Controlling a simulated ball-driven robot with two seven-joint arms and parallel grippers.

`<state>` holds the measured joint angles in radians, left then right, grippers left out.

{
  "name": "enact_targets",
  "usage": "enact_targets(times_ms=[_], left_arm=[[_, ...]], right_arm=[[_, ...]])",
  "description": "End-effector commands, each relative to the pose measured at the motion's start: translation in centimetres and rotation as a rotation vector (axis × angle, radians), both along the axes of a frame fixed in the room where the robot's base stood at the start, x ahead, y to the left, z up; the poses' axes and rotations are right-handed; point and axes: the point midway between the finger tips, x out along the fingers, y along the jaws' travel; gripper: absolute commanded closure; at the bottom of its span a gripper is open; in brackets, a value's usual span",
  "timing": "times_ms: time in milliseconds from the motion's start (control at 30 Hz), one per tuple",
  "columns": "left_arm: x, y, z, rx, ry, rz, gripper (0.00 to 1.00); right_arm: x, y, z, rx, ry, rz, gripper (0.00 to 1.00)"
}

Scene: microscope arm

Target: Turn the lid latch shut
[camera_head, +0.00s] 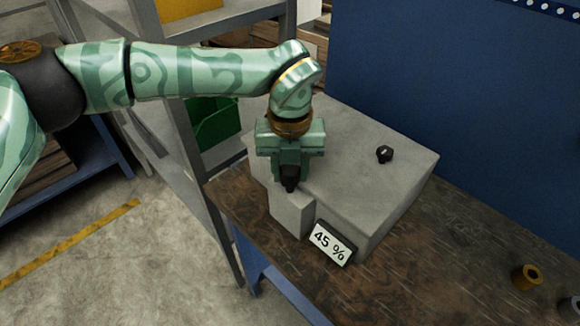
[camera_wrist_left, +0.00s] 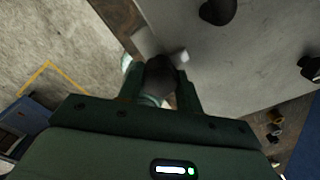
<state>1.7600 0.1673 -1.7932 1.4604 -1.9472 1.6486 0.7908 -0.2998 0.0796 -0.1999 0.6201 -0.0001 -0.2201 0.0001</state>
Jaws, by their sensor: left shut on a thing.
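My left gripper (camera_head: 290,180) points down over the near left edge of a grey box (camera_head: 372,190), above a smaller grey block at its front. It is shut on a dark rounded piece, which I take for the lid latch; this shows between the fingers in the left wrist view (camera_wrist_left: 160,76). The fingers hide most of the latch, so its turn angle cannot be told. A small display (camera_head: 331,243) leaning at the box's front reads 45 %. My right gripper is not in view.
A black knob (camera_head: 384,153) stands on the box top; the left wrist view shows two black knobs there. The box is on a dark wooden bench (camera_head: 430,270). Brass-coloured rings (camera_head: 526,277) lie at right. A grey shelf with a green bin (camera_head: 213,122) stands left.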

Motion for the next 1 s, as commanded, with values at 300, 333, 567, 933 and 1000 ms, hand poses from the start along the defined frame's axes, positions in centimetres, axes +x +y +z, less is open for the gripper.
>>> enact_targets(times_ms=[300,333,567,933,1000], left_arm=[[0.1,0.0,0.1,-0.001,-0.003,0.001,0.43],[0.1,0.0,0.1,-0.001,-0.002,0.001,0.43],[0.1,0.0,2.2,-0.002,-0.005,0.000,0.43],[0.1,0.0,12.1,-0.002,-0.007,0.003,0.43],[0.1,0.0,13.5,-0.001,-0.007,0.002,0.43]], right_arm=[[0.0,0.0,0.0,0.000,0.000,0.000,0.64],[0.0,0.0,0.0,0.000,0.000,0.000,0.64],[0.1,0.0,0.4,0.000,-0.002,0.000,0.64],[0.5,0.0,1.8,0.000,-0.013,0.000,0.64],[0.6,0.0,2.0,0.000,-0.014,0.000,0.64]])
